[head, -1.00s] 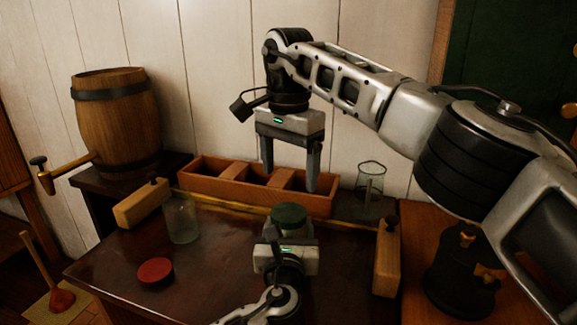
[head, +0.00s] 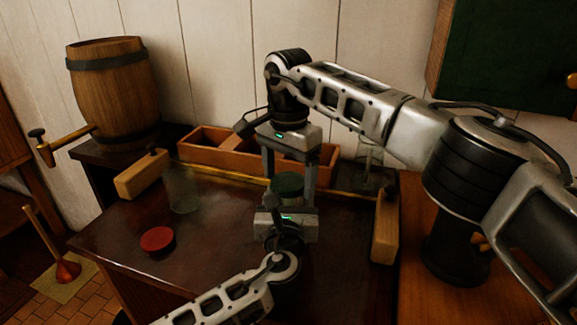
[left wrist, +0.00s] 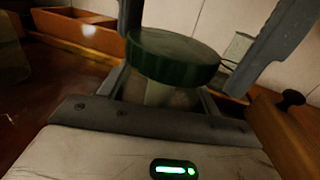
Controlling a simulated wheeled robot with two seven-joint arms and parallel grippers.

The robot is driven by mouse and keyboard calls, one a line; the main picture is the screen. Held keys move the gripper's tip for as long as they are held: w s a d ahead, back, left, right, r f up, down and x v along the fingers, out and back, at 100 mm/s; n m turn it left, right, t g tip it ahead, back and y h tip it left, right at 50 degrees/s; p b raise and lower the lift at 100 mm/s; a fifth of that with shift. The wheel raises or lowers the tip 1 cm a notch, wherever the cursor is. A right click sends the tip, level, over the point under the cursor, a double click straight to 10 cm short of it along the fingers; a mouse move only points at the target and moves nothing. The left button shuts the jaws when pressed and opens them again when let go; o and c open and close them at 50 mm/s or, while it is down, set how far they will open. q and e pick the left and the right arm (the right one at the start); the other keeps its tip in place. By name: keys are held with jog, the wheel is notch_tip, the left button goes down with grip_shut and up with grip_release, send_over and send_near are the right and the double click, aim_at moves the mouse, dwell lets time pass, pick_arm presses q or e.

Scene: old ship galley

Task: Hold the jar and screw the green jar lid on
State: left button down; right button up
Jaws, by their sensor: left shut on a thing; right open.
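The green jar lid (head: 287,183) sits on top of the jar, and it also shows in the left wrist view (left wrist: 173,57). I cannot tell how far it is threaded. The jar (left wrist: 165,94) is mostly hidden by the lid and my left gripper. My left gripper (head: 287,207) is shut on the jar and holds it upright at the middle of the dark table. My right gripper (head: 289,190) points down from above, open, with one finger on either side of the lid. In the left wrist view gaps show between these fingers and the lid.
A red lid (head: 158,240) lies on the dark table (head: 120,235) at left, with an empty glass jar (head: 182,190) behind it. A wooden divided box (head: 215,155) stands at the back. Wooden blocks (head: 141,175) (head: 385,230) stand at both sides. Glassware (head: 369,165) is back right.

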jog(key=c, duration=1)
jog(key=m, duration=1.7)
jog(key=shift+m, duration=0.4)
jog(key=m, duration=0.2)
jog(key=shift+m, duration=0.4)
jog(key=m, duration=0.7)
jog(key=o, duration=1.2)
jog(key=shift+c, duration=0.2)
